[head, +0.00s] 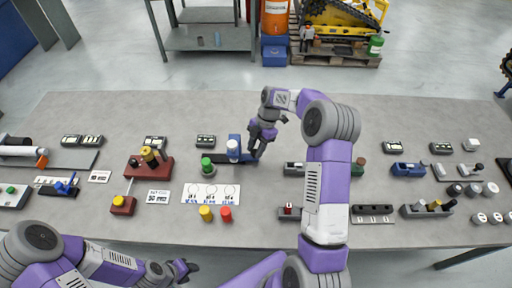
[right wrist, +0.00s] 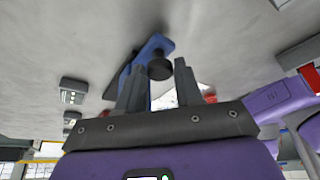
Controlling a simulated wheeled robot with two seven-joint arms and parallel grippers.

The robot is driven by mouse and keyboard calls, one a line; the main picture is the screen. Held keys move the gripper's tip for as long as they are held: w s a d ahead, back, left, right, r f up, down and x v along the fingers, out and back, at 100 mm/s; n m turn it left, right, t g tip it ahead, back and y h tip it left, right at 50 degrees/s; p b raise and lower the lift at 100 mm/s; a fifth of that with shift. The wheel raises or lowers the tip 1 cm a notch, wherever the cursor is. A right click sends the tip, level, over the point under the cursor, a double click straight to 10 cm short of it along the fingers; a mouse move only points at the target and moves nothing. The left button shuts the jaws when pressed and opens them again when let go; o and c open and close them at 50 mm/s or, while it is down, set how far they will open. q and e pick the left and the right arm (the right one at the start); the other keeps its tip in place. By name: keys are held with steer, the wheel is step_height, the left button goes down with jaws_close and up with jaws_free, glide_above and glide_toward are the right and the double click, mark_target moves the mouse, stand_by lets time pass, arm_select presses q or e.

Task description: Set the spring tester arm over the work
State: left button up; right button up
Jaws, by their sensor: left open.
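The spring tester appears to be the blue upright (head: 234,141) on a dark base, with a white-topped cylinder beside it, in the middle of the table. In the right wrist view its blue arm (right wrist: 154,45) carries a black round part. My right gripper (head: 258,152) points down just right of it; in the right wrist view its fingers (right wrist: 160,68) stand apart, with the black part seen between or just beyond the tips. Contact cannot be told. My left gripper (head: 190,268) is open and empty off the table's front edge.
A red fixture (head: 152,166) stands to the left. Dark blocks (head: 294,169) and a blue device (head: 408,169) are to the right. The back of the grey table (head: 180,112) is clear.

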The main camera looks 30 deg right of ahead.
jaws_close()
steer(key=w+a, duration=0.1)
steer(key=a, duration=0.2)
steer(key=w+a, duration=0.2)
steer(key=a, duration=0.1)
steer(key=w+a, duration=0.2)
steer(key=shift+w+a, duration=0.2)
steer(key=shift+a, duration=0.2)
steer(key=shift+r, duration=0.1)
steer(key=shift+o, duration=2.4)
jaws_free()
steer(key=shift+w+a, duration=0.1)
steer(key=v, duration=0.7)
steer(key=shift+r, duration=0.2)
steer(key=shift+r+p, duration=0.1)
steer(key=shift+p, duration=0.25)
